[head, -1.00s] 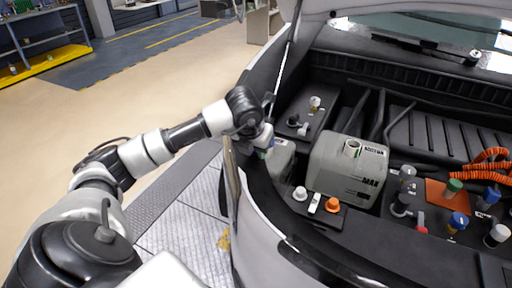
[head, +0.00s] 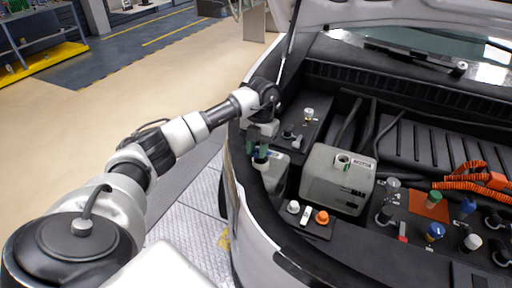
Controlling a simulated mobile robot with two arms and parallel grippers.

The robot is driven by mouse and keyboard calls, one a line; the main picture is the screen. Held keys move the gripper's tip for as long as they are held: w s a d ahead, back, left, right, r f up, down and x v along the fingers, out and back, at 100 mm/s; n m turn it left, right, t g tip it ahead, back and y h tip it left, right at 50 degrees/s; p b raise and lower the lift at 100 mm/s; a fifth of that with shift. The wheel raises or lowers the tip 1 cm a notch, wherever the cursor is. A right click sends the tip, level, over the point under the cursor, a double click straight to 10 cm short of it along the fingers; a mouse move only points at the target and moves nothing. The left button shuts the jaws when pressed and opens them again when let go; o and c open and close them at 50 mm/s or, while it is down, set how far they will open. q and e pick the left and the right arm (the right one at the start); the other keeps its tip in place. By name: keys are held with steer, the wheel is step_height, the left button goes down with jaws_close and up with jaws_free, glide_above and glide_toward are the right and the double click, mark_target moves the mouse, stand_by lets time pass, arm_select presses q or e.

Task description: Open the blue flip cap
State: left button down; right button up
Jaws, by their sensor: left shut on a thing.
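My left gripper (head: 262,150) is at the near left corner of the engine bay, pointing down over a small pale grey reservoir (head: 277,175). Its fingers are closed around the top of the reservoir's white neck (head: 260,164). A bit of the blue flip cap (head: 264,154) shows between the fingers; the rest is hidden, so I cannot tell how far the lid is lifted. My right gripper is not in view.
Other blue caps (head: 435,232), a green cap and orange cables (head: 470,178) are at the right. The raised hood is above.

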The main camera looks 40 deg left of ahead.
arm_select(q)
steer(key=shift+w+r, duration=0.15)
stand_by(0.3)
steer(key=c, duration=0.9)
jaws_free()
steer(key=v, duration=1)
steer(key=shift+w+a+r, duration=0.1)
steer(key=shift+w+r, duration=0.05)
steer(key=shift+r, duration=0.1)
